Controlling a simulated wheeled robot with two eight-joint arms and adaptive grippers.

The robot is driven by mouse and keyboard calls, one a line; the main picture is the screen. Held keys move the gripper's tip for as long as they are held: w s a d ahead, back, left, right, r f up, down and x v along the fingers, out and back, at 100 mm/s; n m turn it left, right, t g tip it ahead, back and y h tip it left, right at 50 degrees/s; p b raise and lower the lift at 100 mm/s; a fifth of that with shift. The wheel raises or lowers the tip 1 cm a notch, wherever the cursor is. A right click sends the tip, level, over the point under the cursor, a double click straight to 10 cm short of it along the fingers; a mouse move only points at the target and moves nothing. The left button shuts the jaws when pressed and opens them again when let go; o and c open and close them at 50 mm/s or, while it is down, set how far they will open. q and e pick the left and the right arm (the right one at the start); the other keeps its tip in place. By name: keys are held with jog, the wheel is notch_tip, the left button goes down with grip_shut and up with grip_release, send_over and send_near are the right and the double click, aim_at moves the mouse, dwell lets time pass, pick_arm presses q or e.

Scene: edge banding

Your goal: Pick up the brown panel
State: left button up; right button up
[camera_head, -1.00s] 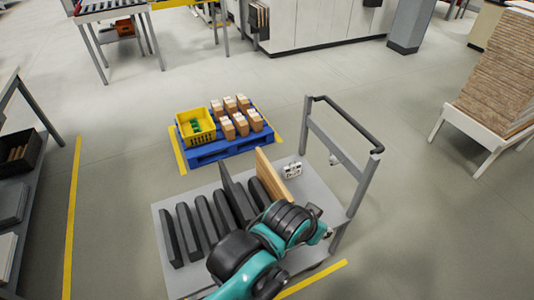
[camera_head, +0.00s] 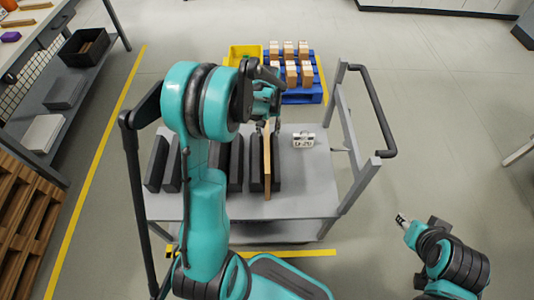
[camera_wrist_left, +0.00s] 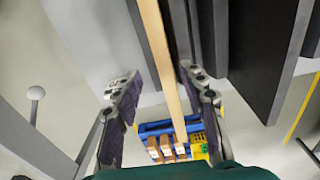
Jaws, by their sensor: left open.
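The brown panel (camera_head: 267,170) stands upright on edge on the grey cart, among dark slotted blocks. In the left wrist view the panel (camera_wrist_left: 162,55) runs as a narrow strip between the two fingers of my left gripper (camera_wrist_left: 162,98). The fingers are apart, with a gap on each side of the panel. In the head view my left gripper (camera_head: 265,120) is over the panel's far end, partly hidden by my arm. My right gripper (camera_head: 402,220) is away from the cart at lower right, too small to read its jaws.
The grey cart (camera_head: 300,207) has a handle (camera_head: 375,110) on its right and a small white labelled object (camera_head: 304,141) on its deck. Dark blocks (camera_head: 237,165) stand left of the panel. A blue pallet (camera_head: 304,97) with boxes and a yellow crate (camera_head: 240,52) lies behind.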

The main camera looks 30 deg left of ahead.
aim_at(265, 136)
pick_arm(q)
jog(key=shift+w+a+f, duration=0.1)
jog(key=shift+a+f, duration=0.15)
jog(key=shift+f, duration=0.25)
jog(key=shift+w+a+f, duration=0.1)
jog(key=shift+a+f, duration=0.1)
jog(key=shift+f, duration=0.25)
jog(key=shift+s+a+f, duration=0.1)
jog(key=shift+a+f, duration=0.1)
jog(key=shift+f, duration=0.15)
notch_tip(265, 136, down, 3)
jog(key=shift+r+b, duration=0.1)
jog(key=shift+b, duration=0.5)
jog(key=f+b, duration=0.1)
jog(key=f, duration=0.1)
jog(key=w+f+b, duration=0.1)
jog(key=f, duration=0.2)
jog(key=shift+b, duration=0.35)
jog(key=shift+c, duration=0.3)
grip_shut()
